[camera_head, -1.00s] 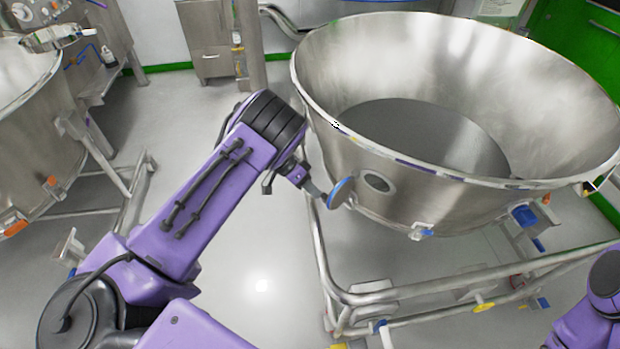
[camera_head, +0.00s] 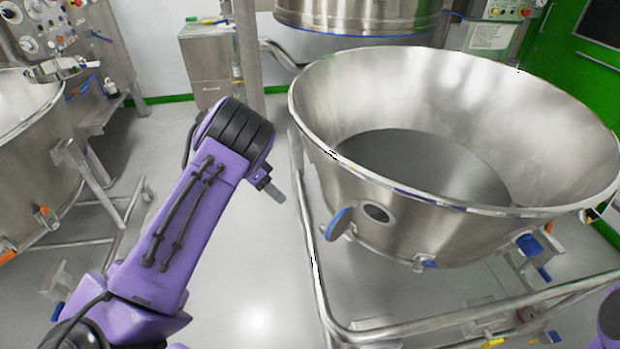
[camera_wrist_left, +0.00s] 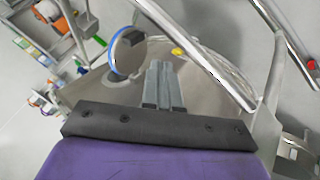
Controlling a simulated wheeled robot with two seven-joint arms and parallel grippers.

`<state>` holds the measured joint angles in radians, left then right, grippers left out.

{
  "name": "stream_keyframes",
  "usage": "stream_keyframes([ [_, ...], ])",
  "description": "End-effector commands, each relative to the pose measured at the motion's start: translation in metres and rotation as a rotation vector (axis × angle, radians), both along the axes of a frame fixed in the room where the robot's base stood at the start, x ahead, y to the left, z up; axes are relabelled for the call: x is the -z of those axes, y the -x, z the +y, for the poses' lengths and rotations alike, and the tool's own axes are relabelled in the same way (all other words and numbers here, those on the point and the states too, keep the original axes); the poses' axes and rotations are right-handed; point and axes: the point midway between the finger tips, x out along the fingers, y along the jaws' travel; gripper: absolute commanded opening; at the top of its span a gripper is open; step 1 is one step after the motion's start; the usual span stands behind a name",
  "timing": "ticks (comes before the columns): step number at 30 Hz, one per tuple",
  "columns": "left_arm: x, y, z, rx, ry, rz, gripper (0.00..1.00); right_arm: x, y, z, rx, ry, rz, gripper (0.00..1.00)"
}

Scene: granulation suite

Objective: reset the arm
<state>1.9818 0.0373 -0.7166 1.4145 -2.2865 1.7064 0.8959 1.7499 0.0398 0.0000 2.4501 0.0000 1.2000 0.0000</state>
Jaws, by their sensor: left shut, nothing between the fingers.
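My left arm reaches in from the left in the head view, and its gripper (camera_head: 273,190) is small there, in the open space left of the large steel bowl (camera_head: 360,180). In the left wrist view the two grey fingers of my left gripper (camera_wrist_left: 162,75) lie side by side, shut with nothing between them. A round hatch cover with a blue rim (camera_head: 339,224) stands open on the bowl's side, to the right of the gripper and apart from it. It also shows in the left wrist view (camera_wrist_left: 127,51). My right gripper is not in view.
The bowl stands on a tubular steel frame (camera_head: 318,262) close to my left gripper's right. Another steel vessel (camera_head: 30,150) on a frame is at the far left. A steel cabinet (camera_head: 207,65) stands at the back. The floor between the vessels is clear.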

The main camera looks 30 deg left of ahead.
Motion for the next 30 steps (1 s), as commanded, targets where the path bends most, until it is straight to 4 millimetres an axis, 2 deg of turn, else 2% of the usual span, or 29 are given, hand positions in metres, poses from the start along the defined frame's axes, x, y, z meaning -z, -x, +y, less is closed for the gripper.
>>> stream_keyframes([
  [6, 0.0, 0.0, 0.001, 0.023, -0.008, -0.018, 0.0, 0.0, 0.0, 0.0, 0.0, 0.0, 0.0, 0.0],
  [9, 0.0, -0.013, 0.003, 0.036, -0.027, -0.163, 0.0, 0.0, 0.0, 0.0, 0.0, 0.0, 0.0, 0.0],
  [13, 0.014, -0.028, -0.007, -0.125, 0.008, -0.391, 0.0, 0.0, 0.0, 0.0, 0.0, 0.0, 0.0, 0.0],
  [17, 0.044, -0.021, -0.011, -0.379, -0.007, -0.516, 0.0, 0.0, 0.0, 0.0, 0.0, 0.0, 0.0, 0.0],
  [20, 0.076, 0.005, -0.01, -0.59, -0.074, -0.525, 0.0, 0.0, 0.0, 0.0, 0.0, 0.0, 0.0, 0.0],
  [23, 0.113, 0.052, -0.01, -0.795, -0.182, -0.46, 0.0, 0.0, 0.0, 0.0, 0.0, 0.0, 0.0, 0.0],
  [26, 0.146, 0.12, -0.016, -0.968, -0.32, -0.327, 0.0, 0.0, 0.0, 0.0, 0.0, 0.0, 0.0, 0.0],
  [27, 0.156, 0.148, -0.019, -1.021, -0.374, -0.268, 0.0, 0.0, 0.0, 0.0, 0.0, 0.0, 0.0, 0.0],
  [29, 0.167, 0.191, -0.026, -1.085, -0.45, -0.173, 0.0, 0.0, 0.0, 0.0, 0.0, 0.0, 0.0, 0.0],
  [30, 0.171, 0.219, -0.032, -1.119, -0.495, -0.111, 0.0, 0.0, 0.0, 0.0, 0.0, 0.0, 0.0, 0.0],
])
